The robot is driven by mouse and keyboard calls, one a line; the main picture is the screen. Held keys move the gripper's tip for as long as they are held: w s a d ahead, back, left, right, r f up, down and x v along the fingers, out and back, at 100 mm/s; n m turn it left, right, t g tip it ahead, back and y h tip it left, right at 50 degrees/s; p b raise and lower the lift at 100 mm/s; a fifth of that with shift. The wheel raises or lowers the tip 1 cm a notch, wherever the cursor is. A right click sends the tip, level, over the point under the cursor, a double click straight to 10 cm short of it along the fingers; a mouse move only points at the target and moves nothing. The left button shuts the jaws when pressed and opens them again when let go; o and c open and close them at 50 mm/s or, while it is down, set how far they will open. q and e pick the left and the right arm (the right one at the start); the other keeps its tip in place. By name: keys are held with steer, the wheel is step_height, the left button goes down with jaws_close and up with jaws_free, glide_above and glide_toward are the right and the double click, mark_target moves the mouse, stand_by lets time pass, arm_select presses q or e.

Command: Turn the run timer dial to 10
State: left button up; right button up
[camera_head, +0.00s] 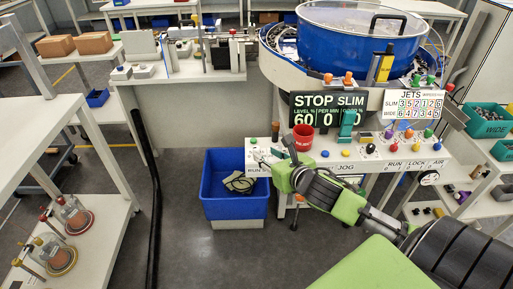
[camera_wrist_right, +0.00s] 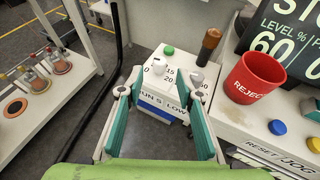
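My left gripper is not in view.
A red REJECT cup (camera_wrist_right: 254,78) stands right of the knobs. A green button (camera_wrist_right: 168,50) and a brown-topped lever (camera_wrist_right: 210,42) rise behind the dial. Blue (camera_wrist_right: 277,127) and yellow (camera_wrist_right: 314,144) buttons lie to the right.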

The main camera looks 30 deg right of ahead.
mark_target(257, 149)
steer(key=x, duration=0.8)
steer(key=shift+w, duration=0.1)
jaws_close()
